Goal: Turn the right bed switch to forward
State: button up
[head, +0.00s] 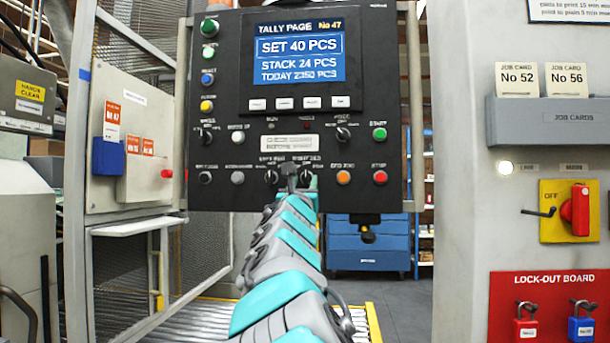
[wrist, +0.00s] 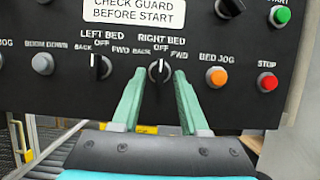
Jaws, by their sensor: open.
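The right bed switch (wrist: 159,71) is a black knob with a white pointer line on the dark control panel, under the label RIGHT BED with BACK, OFF and FWD marks. Its pointer stands about upright, at OFF. My gripper (wrist: 159,82) is open, with one green finger on each side of this knob; I cannot tell whether either finger touches it. The left bed switch (wrist: 99,65) is just to the left, its pointer also about upright. In the head view my arm partly covers this part of the panel (head: 222,140).
To the right of the right bed switch are the bed jog knob (wrist: 216,77) and the red stop button (wrist: 267,82). The boom down button (wrist: 42,64) is to the left. A grey pillar (head: 460,200) with a lock-out board (head: 550,300) stands at the right.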

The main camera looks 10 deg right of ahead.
jog(key=shift+x, duration=0.9)
grip_shut()
